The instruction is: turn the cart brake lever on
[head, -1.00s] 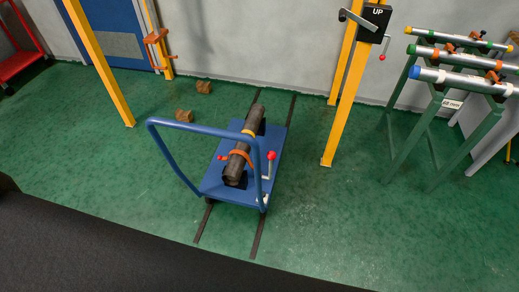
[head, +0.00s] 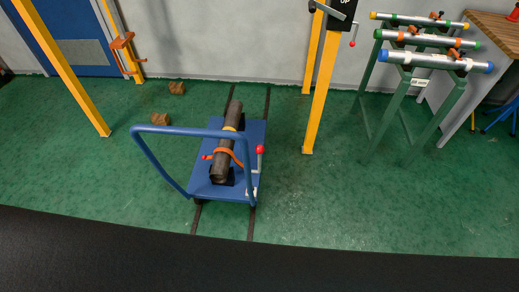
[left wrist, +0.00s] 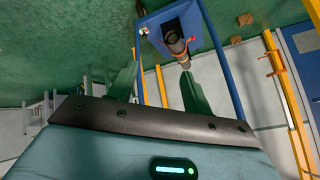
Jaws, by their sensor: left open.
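The blue cart (head: 199,188) stands on dark floor rails in the head view, with its blue push handle arching toward me. An upright pale lever with a red ball knob (head: 260,149) stands at the cart's right side. A small white part (head: 253,191) shows low at the cart's near right corner; its details are too small to tell. In the left wrist view the cart (left wrist: 147,38) is at the top, seen tilted. My left gripper (left wrist: 158,85) is open and empty, with the cart beyond its fingers. My right gripper is not in view.
A dark pipe (head: 222,155) lies on the cart under an orange strap (head: 228,153). Yellow posts (head: 322,95) stand behind to the right. A green rack (head: 440,115) of capped pipes and a wooden table (head: 490,30) are at right.

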